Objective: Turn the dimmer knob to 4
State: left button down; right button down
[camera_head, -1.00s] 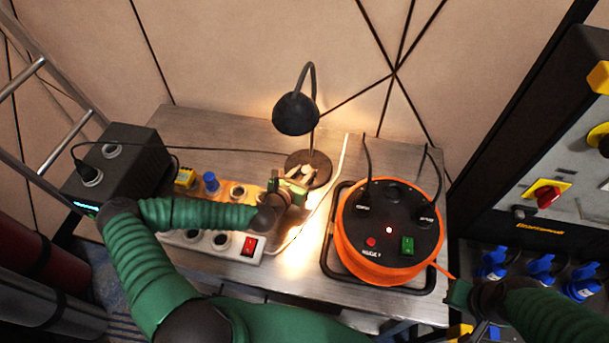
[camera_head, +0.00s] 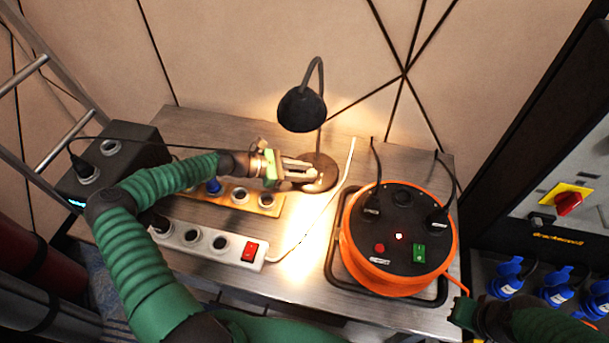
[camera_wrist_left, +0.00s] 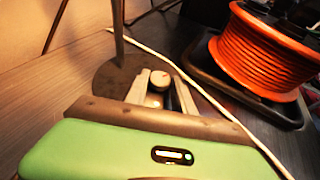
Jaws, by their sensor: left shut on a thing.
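The desk lamp (camera_head: 302,108) has a black shade and a bent neck, and it is lit. Its round dark base (camera_head: 322,181) stands on the metal table. A small round knob (camera_wrist_left: 160,82) sits on the base in the left wrist view. My left gripper (camera_head: 312,172) reaches over the base from the left. In the left wrist view its fingers (camera_wrist_left: 163,88) are shut on the knob, one on each side. The number the knob points to is too small to read. My right gripper (camera_head: 465,312) is partly in view at the lower right, and its fingers are not clear.
An orange cable reel (camera_head: 398,240) stands right of the lamp. A white power strip (camera_head: 208,243) and a wooden-coloured socket strip (camera_head: 265,204) lie front left. A black box (camera_head: 115,160) is at the far left. A white cable (camera_head: 330,205) crosses the table.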

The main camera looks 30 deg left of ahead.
pick_arm(q)
jog(key=shift+w+a+m+g+h+b, duration=0.15)
jog(key=shift+m+g+h+b, duration=0.1)
jog(key=shift+m+g, duration=0.25)
jog(key=shift+w+a+m+g+h+b, duration=0.1)
jog(key=shift+m+g+h, duration=0.15)
jog(key=shift+m+g, duration=0.2)
jog(key=c, duration=1.5)
grip_release()
jog(key=o, duration=0.4)
jog(key=shift+f, duration=0.1)
jog(key=shift+o, duration=0.2)
